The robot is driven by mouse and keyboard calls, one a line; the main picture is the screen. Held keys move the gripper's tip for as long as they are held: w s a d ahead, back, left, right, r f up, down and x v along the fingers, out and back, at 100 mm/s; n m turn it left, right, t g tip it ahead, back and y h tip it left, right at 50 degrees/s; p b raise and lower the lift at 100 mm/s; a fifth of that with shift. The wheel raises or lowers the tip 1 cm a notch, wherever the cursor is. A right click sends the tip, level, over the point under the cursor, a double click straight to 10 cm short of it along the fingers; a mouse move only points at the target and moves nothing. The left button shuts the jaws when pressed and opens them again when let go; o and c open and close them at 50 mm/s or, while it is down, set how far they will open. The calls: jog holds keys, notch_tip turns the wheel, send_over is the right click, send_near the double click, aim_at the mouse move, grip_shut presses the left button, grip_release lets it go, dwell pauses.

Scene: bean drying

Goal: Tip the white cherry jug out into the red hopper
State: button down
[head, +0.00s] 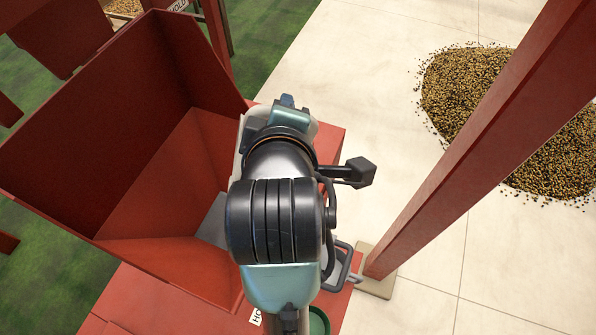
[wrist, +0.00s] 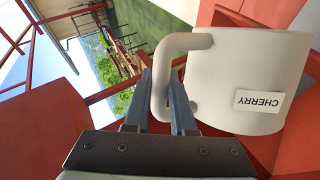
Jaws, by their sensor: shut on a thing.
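The white jug (wrist: 235,75) with a CHERRY label (wrist: 263,101) fills the right of the wrist view. My gripper (wrist: 160,80) is shut on its handle (wrist: 180,42). The label reads upside down and the surroundings lie sideways, so the jug looks tilted well over; the exact angle and its mouth are not clear. The red hopper (head: 140,90) stands at the left of the head view, with sloped inner walls and a grey patch (head: 212,222) low inside. My arm is at the hopper's right side and hides the gripper and most of the jug there. No cherries show.
A red post (head: 480,135) rises right of my arm from a small base (head: 377,285). A pile of dark and yellow beans (head: 465,95) lies on the pale floor behind it. A green round container (head: 319,321) shows partly below my arm.

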aim_at(260, 111)
jog(key=shift+s+a+r+n+h+p, duration=0.1)
jog(key=shift+a+r+n+h+p, duration=0.2)
jog(key=shift+a, duration=0.4)
jog(key=shift+s+a+r+n+h+p, duration=0.1)
jog(key=shift+a+r+n+p, duration=0.1)
jog(key=shift+a+r, duration=0.35)
jog(key=shift+a+f, duration=0.15)
jog(key=shift+n+h, duration=0.8)
jog(key=a+p, duration=0.1)
jog(key=a, duration=0.1)
jog(key=a+r+p, duration=0.1)
jog(key=a, duration=0.1)
jog(key=shift+s+a+r, duration=0.1)
jog(key=shift+s+a, duration=0.05)
jog(key=shift+n+t+h, duration=0.4)
jog(key=shift+n+h, duration=0.2)
jog(key=shift+n, duration=0.1)
jog(key=a, duration=0.1)
jog(key=a+p, duration=0.1)
jog(key=a, duration=0.1)
jog(key=a+p, duration=0.1)
jog(key=shift+s+a, duration=0.25)
jog(key=shift+a, duration=0.05)
